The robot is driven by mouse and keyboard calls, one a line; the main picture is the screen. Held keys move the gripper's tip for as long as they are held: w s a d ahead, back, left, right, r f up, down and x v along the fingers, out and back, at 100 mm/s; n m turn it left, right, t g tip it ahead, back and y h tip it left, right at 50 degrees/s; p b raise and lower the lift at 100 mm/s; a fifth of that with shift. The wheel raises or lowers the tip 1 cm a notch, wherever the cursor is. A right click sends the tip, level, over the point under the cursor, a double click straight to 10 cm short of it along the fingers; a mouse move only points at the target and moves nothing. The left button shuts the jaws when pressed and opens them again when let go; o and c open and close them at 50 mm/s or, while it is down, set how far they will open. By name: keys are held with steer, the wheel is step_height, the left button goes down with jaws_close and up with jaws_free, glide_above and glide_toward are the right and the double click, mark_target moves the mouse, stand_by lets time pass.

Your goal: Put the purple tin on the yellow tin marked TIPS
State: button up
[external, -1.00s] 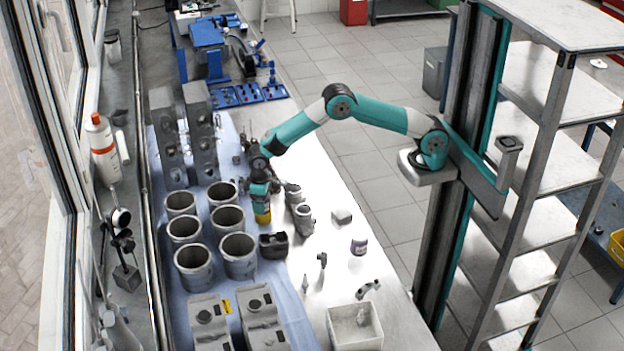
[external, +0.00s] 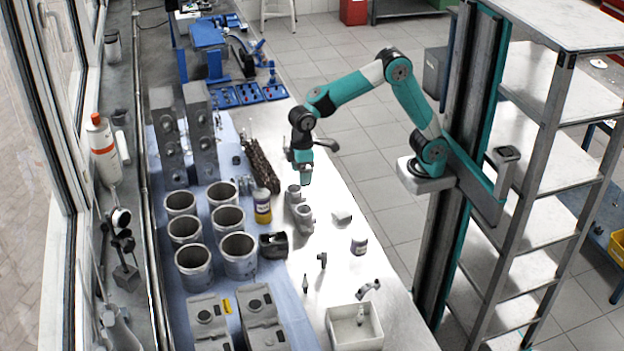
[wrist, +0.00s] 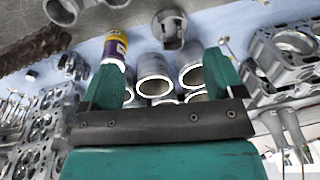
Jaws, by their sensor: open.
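The purple tin (external: 262,195) stands upright on the yellow tin (external: 263,212), beside the grey cylinder sleeves on the bench. The stack also shows in the wrist view, with the purple tin (wrist: 115,47) near my left finger and the yellow tin (wrist: 118,22) beyond it. The TIPS marking is too small to read. My gripper (external: 305,180) is above the bench, to the right of and apart from the stack. In the wrist view its jaws (wrist: 162,72) are apart with nothing held between them.
Several grey sleeves (external: 239,257) stand left of the stack. A dark camshaft-like part (external: 262,167) lies behind it, and grey castings (external: 302,212) stand to its right. Another small tin (external: 359,246) and a white bin (external: 354,328) are farther right.

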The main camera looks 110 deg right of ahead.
steer(key=s+a+n+y, duration=0.1)
steer(key=s+a+n, duration=0.2)
steer(key=s, duration=1.1)
steer(key=s+a+n+y, duration=0.2)
steer(key=s+a+n, duration=0.2)
steer(key=s+a, duration=0.4)
steer(key=s, duration=0.7)
steer(key=shift+a+r+n+g, duration=0.15)
steer(key=shift+r+n+g, duration=0.1)
steer(key=shift+n+g, duration=0.05)
